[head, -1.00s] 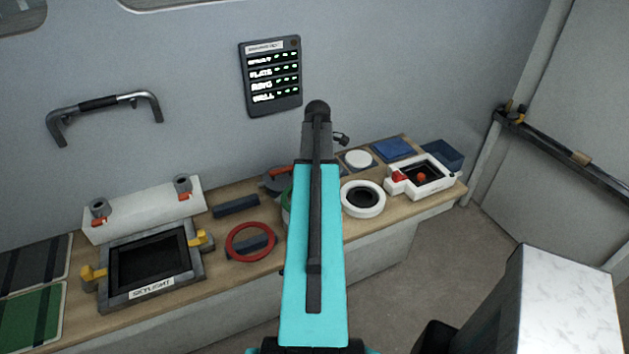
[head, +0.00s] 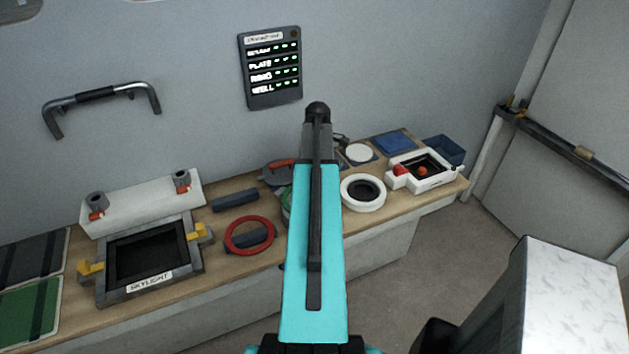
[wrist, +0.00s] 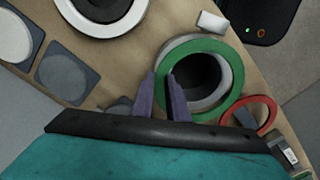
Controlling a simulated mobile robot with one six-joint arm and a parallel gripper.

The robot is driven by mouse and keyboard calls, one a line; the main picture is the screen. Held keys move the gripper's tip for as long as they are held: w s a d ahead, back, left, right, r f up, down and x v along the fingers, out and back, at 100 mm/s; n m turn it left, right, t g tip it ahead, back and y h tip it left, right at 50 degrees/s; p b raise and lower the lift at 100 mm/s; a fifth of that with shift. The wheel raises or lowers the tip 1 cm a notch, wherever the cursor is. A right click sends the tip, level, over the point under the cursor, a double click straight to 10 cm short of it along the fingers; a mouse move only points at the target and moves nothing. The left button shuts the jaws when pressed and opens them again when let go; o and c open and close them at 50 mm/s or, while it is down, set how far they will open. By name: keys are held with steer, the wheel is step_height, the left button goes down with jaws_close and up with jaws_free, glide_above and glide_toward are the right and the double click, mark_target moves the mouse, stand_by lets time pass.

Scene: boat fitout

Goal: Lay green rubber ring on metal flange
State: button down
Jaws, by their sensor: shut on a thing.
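The green rubber ring (wrist: 237,73) shows in the wrist view, lying over or just above the pale metal flange (wrist: 167,54) with its dark round opening. The two are not quite concentric: the green band shows mainly at the top and right, the pale rim at the left and bottom. My gripper (wrist: 165,82) has its two purple fingers at the left side of the ring, close together on it. Whether the ring touches the flange cannot be told. In the head view my arm hides the gripper and flange, and only a sliver of the green ring (head: 286,200) shows.
A red ring (head: 249,235) lies over a dark block left of my arm. A white ring (head: 363,205) sits to the right, with a white box (head: 435,181) beyond. A framed skylight (head: 190,262) stands left. A status panel (head: 271,67) hangs on the wall.

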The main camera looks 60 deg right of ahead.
steer(key=shift+f+b, duration=0.45)
steer(key=shift+f, duration=0.75)
steer(key=shift+f, duration=0.15)
steer(key=c, duration=1.6)
jaws_free()
steer(key=shift+c, duration=0.2)
steer(key=shift+a, duration=0.15)
steer(key=shift+f, duration=0.1)
step_height(320, 180, up, 14)
steer(key=b, duration=0.3)
steer(key=shift+d, duration=0.3)
